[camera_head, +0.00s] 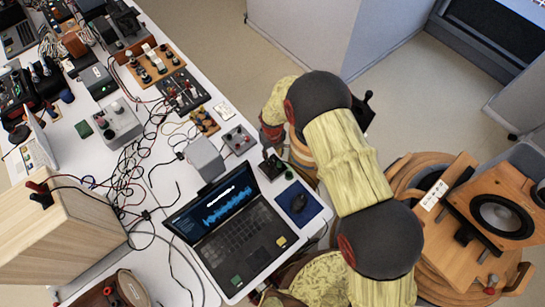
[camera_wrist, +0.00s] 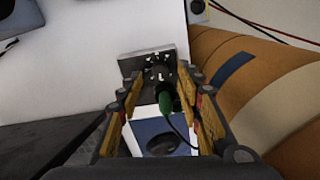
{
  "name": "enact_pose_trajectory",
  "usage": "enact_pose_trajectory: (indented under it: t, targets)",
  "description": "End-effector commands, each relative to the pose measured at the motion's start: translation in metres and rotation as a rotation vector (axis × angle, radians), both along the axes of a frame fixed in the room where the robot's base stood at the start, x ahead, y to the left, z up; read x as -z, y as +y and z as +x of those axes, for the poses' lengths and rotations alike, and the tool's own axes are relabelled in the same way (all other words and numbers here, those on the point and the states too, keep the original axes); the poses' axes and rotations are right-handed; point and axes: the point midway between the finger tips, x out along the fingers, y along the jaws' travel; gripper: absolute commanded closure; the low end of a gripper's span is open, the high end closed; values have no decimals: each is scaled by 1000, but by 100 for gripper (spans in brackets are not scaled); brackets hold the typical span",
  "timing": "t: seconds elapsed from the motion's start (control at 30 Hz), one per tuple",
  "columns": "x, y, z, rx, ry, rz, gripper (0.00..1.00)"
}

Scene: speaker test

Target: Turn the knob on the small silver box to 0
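The small silver box (camera_wrist: 132,63) lies ahead of my gripper in the wrist view, with a black round knob (camera_wrist: 158,76) and white marks around it. A green plug (camera_wrist: 166,104) with a black cable sits just below the knob. My gripper (camera_wrist: 165,82) is open, its two fingers apart on the left and right of the knob and plug. I cannot tell whether they touch the knob, and its setting is too small to read. In the head view the box (camera_head: 271,166) stands between the laptop and my arm; my gripper is not clearly visible there.
A laptop (camera_head: 235,232) with a waveform on screen stands below left of the box. Grey boxes (camera_head: 206,158) and tangled cables (camera_head: 130,175) crowd the table to the left.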

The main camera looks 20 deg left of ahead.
Motion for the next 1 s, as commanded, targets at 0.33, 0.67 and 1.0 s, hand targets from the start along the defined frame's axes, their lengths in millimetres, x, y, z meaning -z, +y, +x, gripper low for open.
enact_pose_trajectory:
  t: [0.33,0.67,1.0]
  targets:
    - [34,0,0,-1,-1,1,64]
    - [35,0,0,-2,-1,1,68]
    - [35,0,0,-2,-1,1,87]
